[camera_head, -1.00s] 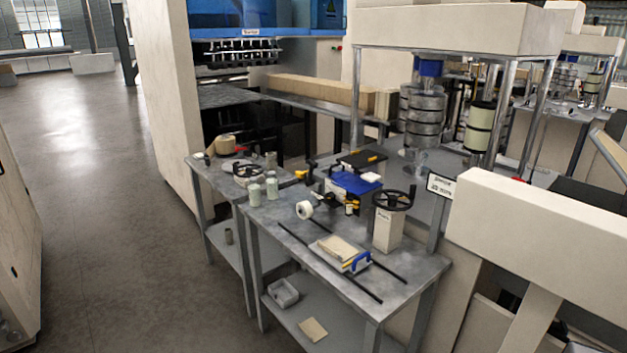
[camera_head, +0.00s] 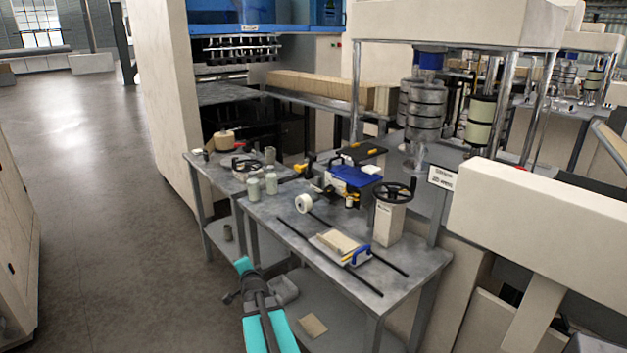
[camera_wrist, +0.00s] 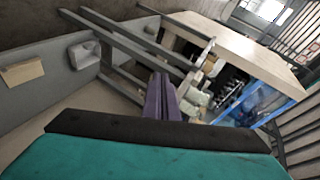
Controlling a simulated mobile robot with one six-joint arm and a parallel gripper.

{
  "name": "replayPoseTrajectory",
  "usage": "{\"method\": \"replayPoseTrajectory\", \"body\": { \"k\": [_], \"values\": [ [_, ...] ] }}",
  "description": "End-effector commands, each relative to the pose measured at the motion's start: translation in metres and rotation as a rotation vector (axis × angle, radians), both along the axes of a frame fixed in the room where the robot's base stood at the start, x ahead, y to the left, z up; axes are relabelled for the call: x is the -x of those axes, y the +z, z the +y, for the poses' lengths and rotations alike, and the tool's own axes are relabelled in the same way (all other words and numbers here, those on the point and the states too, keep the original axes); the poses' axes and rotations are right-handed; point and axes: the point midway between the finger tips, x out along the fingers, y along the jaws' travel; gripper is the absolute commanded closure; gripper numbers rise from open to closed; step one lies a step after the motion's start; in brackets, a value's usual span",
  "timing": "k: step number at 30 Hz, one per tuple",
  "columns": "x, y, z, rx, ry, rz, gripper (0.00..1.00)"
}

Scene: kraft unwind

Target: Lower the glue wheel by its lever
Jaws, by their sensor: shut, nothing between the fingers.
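A black handwheel (camera_head: 393,190) stands on a pale post (camera_head: 388,225) at the right of the steel table (camera_head: 300,243) in the head view. A blue unit (camera_head: 353,177) with a black plate (camera_head: 362,151) sits behind it. I cannot tell which small part is the glue wheel or its lever. My gripper (camera_wrist: 161,82) shows purplish-grey fingers in the wrist view, shut and empty. My teal and dark arm shows low in the head view, in front of the table and apart from the objects on it.
A white roll (camera_head: 304,203), a pad holder with a blue handle (camera_head: 340,246) and two dark rods lie on the table. Jars (camera_head: 271,183) stand on the left table. A lower shelf holds a tray (camera_head: 284,290). Open floor (camera_head: 110,200) lies left.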

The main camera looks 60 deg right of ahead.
Motion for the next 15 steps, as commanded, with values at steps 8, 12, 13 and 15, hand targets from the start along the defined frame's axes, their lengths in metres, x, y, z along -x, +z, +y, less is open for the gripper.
{"method": "replayPoseTrajectory", "body": {
  "k": [8, 12, 13, 15],
  "values": [
    [0.078, 0.136, -0.136, 0.068, -0.318, -0.412, 1.00],
    [0.123, 0.191, -0.178, 0.107, -0.420, -0.584, 1.00],
    [0.131, 0.200, -0.184, 0.115, -0.436, -0.614, 1.00],
    [0.147, 0.217, -0.194, 0.128, -0.466, -0.668, 1.00]
  ]
}}
